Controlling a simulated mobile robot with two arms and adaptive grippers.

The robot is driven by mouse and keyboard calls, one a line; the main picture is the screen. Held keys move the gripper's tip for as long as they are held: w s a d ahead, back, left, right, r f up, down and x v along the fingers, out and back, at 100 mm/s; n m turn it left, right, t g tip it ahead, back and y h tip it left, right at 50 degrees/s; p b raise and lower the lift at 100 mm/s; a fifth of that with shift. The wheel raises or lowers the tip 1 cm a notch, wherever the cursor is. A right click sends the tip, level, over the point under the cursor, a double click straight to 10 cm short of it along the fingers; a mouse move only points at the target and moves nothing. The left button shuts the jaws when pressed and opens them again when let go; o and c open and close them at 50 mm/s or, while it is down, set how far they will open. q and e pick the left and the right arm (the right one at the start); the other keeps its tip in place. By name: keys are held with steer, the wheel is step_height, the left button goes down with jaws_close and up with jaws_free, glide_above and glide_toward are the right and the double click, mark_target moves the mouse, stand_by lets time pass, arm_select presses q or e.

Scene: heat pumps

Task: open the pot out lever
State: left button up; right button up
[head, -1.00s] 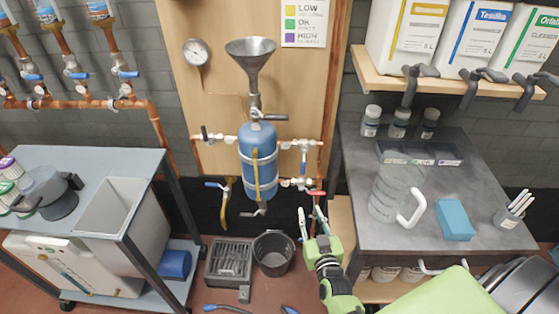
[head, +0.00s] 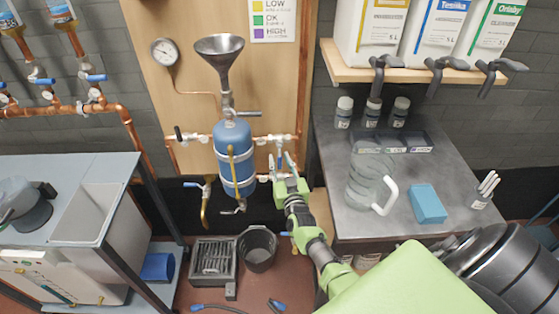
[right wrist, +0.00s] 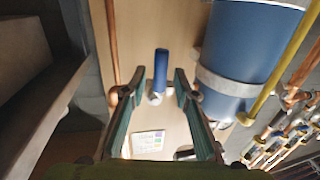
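The blue pot (head: 234,158) stands upright against the wooden panel, with a steel funnel (head: 220,48) above it and pipes on both sides. My right gripper (head: 280,164) is at the pipework just right of the pot. In the right wrist view the gripper (right wrist: 159,76) is open, with a blue lever (right wrist: 161,64) between its fingers and a visible gap on both sides. Other levers are a black one (head: 178,134) at upper left and a blue one (head: 192,185) at lower left. No lever label is readable. My left gripper is out of view.
A dark workbench (head: 330,215) with a glass jug (head: 362,185) and a blue box (head: 427,203) stands to the right. A grey bucket (head: 257,248) and a floor grate (head: 213,262) lie below the pot. A cart (head: 125,165) stands left.

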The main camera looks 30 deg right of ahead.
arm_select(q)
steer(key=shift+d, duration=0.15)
arm_select(e)
steer(key=shift+w+d, duration=0.2)
steer(key=shift+w, duration=0.2)
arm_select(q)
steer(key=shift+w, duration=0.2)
arm_select(e)
steer(key=shift+c, duration=0.4)
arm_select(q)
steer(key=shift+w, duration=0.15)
arm_select(e)
jaws_close()
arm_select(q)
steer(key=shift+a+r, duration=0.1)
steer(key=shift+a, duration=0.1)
